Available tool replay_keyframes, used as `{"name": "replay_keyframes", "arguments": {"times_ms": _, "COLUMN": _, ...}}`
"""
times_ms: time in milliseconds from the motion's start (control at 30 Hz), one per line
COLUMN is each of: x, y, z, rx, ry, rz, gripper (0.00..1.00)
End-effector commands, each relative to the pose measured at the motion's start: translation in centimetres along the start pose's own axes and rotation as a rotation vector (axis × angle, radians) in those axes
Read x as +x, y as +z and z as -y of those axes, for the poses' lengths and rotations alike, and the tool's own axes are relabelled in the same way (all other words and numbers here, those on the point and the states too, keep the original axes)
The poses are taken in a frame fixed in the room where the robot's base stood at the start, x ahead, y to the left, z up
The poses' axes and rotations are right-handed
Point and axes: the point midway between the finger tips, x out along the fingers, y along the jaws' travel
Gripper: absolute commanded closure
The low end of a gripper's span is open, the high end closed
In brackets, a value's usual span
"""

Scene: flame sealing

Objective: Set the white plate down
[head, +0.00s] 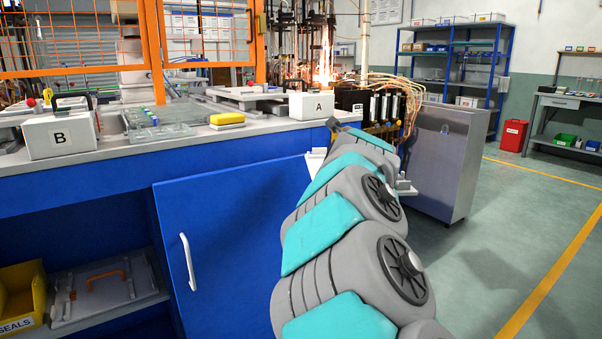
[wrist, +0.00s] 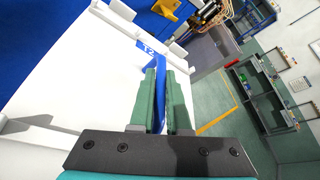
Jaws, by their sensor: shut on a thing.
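The white plate (wrist: 85,85) fills much of the left half of the wrist view. It has raised white edge pieces and a blue patch marked T2. A blue upright handle (wrist: 160,66) rises from it near that patch. My gripper (wrist: 165,80) has its green fingers closed on either side of this handle, so it holds the plate. In the head view my arm hides the gripper and most of the plate. I cannot tell what lies directly under the plate.
The bench top (head: 270,124) holds white box A (head: 311,106), white box B (head: 60,136), a clear tray (head: 160,132) and a yellow block (head: 227,119). A blue cabinet door (head: 235,240) stands below. A flame (head: 325,60) burns behind. A steel cabinet (head: 440,160) stands right.

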Motion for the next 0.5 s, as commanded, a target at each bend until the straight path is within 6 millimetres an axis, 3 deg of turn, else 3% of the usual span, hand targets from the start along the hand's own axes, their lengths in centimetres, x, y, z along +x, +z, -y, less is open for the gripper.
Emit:
{"name": "replay_keyframes", "arguments": {"times_ms": 200, "x": 0.5, "y": -3.4, "z": -1.3, "rx": 0.014, "ry": -0.032, "rz": -0.021, "gripper": 1.00}}
{"name": "replay_keyframes", "arguments": {"times_ms": 500, "x": 0.8, "y": -6.4, "z": -2.8, "rx": 0.028, "ry": -0.055, "rz": -0.038, "gripper": 1.00}}
